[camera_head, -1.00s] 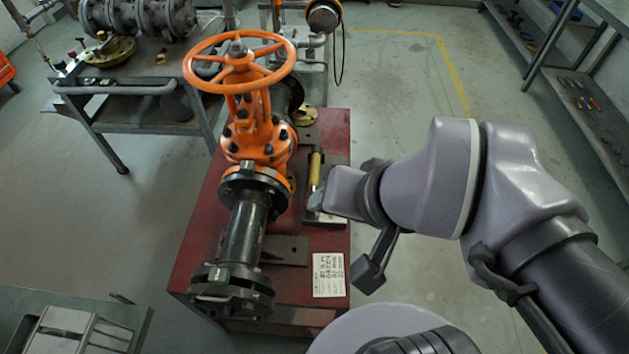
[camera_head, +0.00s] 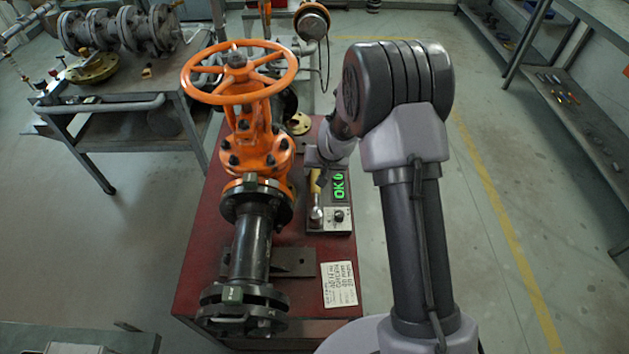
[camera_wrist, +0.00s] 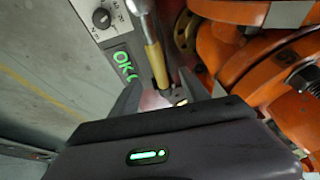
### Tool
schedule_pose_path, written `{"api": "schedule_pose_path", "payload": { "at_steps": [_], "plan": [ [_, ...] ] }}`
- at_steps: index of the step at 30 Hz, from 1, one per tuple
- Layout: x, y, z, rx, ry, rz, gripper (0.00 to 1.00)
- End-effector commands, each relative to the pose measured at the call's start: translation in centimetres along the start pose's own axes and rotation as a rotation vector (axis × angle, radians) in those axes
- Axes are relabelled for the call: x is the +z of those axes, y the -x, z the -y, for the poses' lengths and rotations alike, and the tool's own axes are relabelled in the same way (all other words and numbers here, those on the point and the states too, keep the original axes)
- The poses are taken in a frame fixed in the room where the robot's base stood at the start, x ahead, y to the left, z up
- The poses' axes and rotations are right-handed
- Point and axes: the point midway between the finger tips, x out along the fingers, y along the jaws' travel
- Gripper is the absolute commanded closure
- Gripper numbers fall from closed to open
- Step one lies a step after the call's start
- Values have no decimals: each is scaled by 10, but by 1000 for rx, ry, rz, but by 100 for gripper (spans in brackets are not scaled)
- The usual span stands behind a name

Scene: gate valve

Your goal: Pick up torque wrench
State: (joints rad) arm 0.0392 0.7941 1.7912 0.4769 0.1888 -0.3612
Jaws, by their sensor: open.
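The torque wrench (camera_head: 315,186) lies on a dark tester with a green "OK" display, on the red table beside the orange valve. Its handle is yellow and its head end silver; part of the handle is hidden by my arm in the head view. In the wrist view the yellow handle (camera_wrist: 156,62) runs down between the two fingers of my gripper (camera_wrist: 160,96). The fingers stand apart on either side of the handle, and gaps show beside it. The handle's far end is partly hidden behind my gripper's body.
The tester (camera_head: 341,212) has a knob below its display. The orange gate valve (camera_head: 254,140) with its handwheel stands close to the left of the wrench. A white printed card (camera_head: 339,285) lies on the red table (camera_head: 205,240) near the front. Open floor lies right.

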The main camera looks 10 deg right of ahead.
Motion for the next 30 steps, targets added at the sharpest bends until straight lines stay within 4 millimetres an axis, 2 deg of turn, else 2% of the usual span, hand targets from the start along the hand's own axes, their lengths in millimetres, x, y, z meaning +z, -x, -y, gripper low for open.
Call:
{"api": "schedule_pose_path", "payload": {
  "at_steps": [1, 4, 11, 15, 19, 25, 26, 30],
  "plan": [
    [3, -20, -1, 0, 0, 2, 46],
    [3, -46, -1, 0, -1, 2, 46],
    [2, -77, -2, -1, -1, 1, 46],
    [5, -108, -8, 0, -2, 2, 46],
    [4, -120, -6, -1, 0, 1, 46],
    [3, -120, -6, -1, -1, 1, 46],
    [3, -120, -6, -1, -1, 1, 50],
    [3, -120, -6, -1, -1, 1, 77]
  ]
}}
